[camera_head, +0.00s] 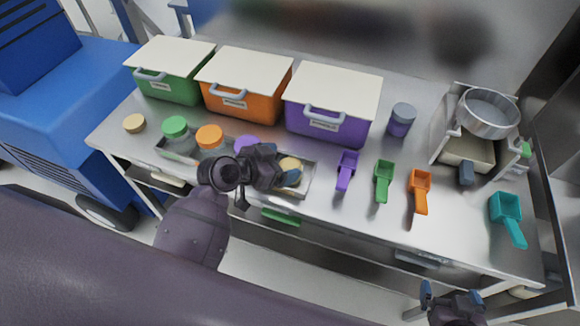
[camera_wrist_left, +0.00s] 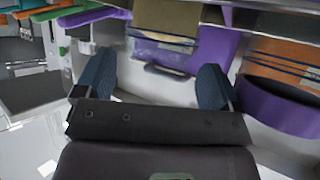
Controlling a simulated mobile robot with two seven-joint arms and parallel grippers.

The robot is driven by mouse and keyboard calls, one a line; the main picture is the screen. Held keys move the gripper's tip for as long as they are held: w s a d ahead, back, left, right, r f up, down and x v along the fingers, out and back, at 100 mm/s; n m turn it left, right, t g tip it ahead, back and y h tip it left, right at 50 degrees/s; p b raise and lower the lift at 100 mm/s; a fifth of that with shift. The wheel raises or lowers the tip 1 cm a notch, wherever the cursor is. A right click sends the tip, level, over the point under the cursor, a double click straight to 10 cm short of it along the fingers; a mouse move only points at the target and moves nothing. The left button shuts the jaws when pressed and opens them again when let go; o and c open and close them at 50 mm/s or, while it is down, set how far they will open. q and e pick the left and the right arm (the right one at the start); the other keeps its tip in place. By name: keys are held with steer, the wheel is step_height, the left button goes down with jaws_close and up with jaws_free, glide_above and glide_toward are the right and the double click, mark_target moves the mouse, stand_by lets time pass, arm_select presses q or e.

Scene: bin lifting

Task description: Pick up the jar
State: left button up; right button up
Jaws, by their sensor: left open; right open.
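Several jars stand in a shallow metal tray (camera_head: 308,180) on the bench: one with a green lid (camera_head: 175,127), one with an orange lid (camera_head: 209,136), one with a purple lid (camera_head: 245,143) and one with a tan lid (camera_head: 291,164). A separate purple jar with a grey-blue lid (camera_head: 402,117) stands right of the bins. My left gripper (camera_head: 282,168) is open over the tray's right part, at the tan-lidded jar and partly hiding it. In the left wrist view its fingers (camera_wrist_left: 155,82) are apart. My right gripper (camera_head: 452,295) is open and empty, low at the right.
Green (camera_head: 167,87), orange (camera_head: 240,100) and purple (camera_head: 327,119) lidded bins stand behind the tray. Purple (camera_head: 346,172), green (camera_head: 383,184), orange (camera_head: 420,190) and teal (camera_head: 507,214) scoops lie to the right. A metal pot (camera_head: 487,112) sits on a stand at the right.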

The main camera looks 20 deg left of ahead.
arm_select(q)
steer(key=shift+x, duration=1.7)
steer(key=c, duration=0.9)
steer(key=shift+r, duration=0.1)
